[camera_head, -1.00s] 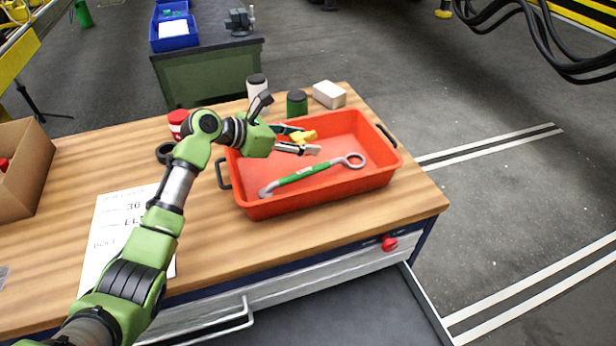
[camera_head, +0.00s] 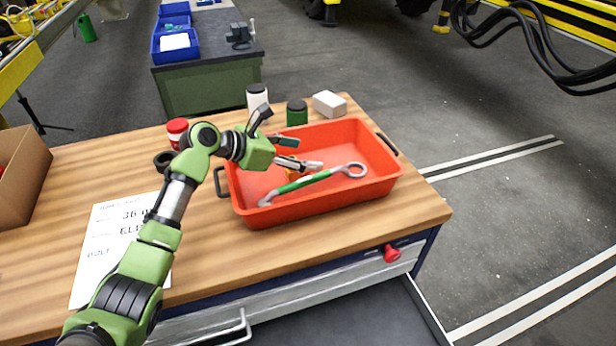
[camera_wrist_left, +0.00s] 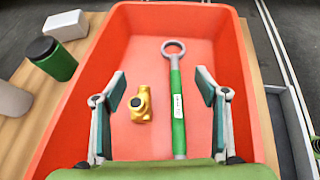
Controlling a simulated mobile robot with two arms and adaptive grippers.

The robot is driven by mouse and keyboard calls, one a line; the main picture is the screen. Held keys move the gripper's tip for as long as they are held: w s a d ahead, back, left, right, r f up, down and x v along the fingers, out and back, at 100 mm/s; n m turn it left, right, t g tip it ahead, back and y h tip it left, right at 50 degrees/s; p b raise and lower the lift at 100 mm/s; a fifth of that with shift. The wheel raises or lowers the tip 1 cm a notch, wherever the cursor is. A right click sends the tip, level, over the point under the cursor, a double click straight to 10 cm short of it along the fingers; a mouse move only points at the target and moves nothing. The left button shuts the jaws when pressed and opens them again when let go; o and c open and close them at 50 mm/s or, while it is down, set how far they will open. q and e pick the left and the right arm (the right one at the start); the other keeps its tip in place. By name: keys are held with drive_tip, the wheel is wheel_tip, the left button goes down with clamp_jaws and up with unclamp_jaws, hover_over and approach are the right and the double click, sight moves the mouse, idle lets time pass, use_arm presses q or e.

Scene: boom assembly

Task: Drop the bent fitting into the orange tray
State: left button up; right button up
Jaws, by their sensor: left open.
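The orange tray (camera_head: 330,203) sits on the wooden workbench. The bent fitting (camera_wrist_left: 141,104), a small brass-yellow piece, lies on the tray floor in the left wrist view. In the head view the fitting (camera_head: 291,174) is mostly hidden by my gripper and a wrench. My left gripper (camera_head: 308,153) is over the tray, open and empty. In the left wrist view its fingers (camera_wrist_left: 160,88) are spread wide, with the fitting apart from both. My right gripper is not in view.
A green-handled ring wrench (camera_head: 308,181) lies in the tray beside the fitting. Behind the tray stand a green jar (camera_head: 297,115), a white bottle (camera_head: 257,97) and a white box (camera_head: 329,104). A paper sheet (camera_head: 110,240) lies to the left.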

use_arm(q)
drive_tip(key=v, duration=1.2)
